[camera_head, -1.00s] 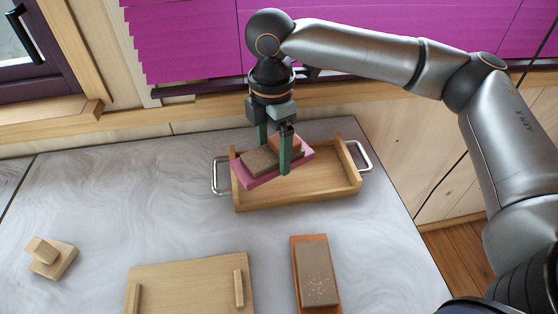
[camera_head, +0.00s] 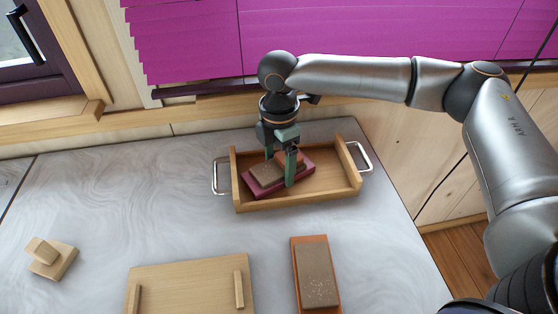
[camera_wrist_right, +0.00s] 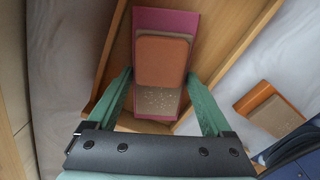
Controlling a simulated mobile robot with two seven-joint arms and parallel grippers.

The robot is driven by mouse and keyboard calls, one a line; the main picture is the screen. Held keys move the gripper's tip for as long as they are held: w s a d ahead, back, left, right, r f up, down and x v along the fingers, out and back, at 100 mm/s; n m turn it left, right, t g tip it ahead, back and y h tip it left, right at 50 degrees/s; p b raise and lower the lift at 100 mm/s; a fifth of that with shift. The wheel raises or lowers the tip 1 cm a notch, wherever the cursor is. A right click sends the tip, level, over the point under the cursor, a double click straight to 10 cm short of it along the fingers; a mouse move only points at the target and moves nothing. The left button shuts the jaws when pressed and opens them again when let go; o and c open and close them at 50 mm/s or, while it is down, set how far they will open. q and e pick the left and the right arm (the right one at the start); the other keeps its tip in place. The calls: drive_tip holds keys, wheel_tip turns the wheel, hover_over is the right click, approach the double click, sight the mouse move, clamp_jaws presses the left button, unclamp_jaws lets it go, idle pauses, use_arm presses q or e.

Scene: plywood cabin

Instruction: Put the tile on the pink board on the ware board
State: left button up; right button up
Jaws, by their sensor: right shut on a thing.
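The pink board (camera_head: 264,191) is inside the wooden tray, low and slightly tilted in the picture; whether it touches the floor is unclear. A speckled brown block (camera_wrist_right: 158,101) lies on it, with a rounded terracotta tile (camera_wrist_right: 162,60) on top; the block also shows in the head view (camera_head: 266,172). My right gripper (camera_head: 283,178) points down, with its green fingers at the two long sides of the pink board, shut on it. The ware board appears to be the pale wooden board (camera_head: 190,287) with two raised strips, at the front edge. My left gripper is not in view.
The wooden tray (camera_head: 330,182) has metal handles at both ends. An orange board (camera_head: 297,246) with a speckled brown block (camera_head: 316,275) lies at front right. The grey table (camera_head: 130,205) is clear between.

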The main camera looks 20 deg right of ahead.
sight(279, 167)
drive_tip(key=o, duration=1.4)
wheel_tip(279, 167, up, 12)
drive_tip(key=shift+r, duration=0.2)
drive_tip(key=shift+s+f, duration=0.1)
